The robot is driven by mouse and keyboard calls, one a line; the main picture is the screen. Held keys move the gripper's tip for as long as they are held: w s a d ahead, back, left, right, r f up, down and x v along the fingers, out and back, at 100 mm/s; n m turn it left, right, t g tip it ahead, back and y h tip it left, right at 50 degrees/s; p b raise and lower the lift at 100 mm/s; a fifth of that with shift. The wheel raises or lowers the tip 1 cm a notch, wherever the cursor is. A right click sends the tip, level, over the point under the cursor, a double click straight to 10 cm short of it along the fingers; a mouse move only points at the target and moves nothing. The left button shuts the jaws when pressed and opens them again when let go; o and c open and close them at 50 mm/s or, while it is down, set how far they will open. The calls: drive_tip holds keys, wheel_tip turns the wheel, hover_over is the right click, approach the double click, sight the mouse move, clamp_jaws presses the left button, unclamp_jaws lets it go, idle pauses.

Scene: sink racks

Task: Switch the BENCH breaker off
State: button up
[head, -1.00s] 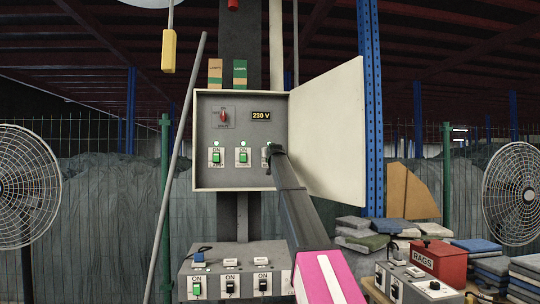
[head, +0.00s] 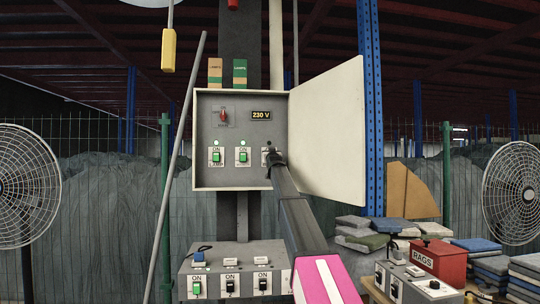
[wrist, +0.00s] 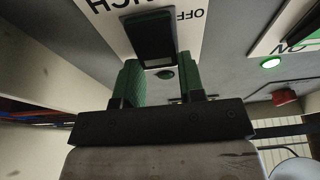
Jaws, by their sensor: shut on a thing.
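The open grey breaker box (head: 240,180) stands ahead in the head view, with a row of breakers. My gripper (head: 273,157) is at the rightmost breaker and covers most of it. In the wrist view, the BENCH breaker's dark lever (wrist: 150,38) sits on a white label showing "NCH" and "OFF" upside down. My gripper's green fingers (wrist: 160,68) are on either side of the lever and shut on it. The two other breakers (head: 216,156) (head: 242,156) show green levers and lit green lamps.
The box's door (head: 335,130) stands open to the right, close to my arm. A red rotary switch (head: 223,116) and a 230 V display (head: 261,115) are above the breakers. A lower switch box (head: 215,265) sits beneath. A slanted pole (head: 175,170) passes on the left.

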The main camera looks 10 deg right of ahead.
idle(0.3)
drive_tip(key=o, duration=0.9)
drive_tip(key=shift+o, duration=0.2)
drive_tip(key=v, duration=1.1)
drive_tip(key=shift+w+f, duration=0.1)
drive_tip(key=shift+f, duration=0.05)
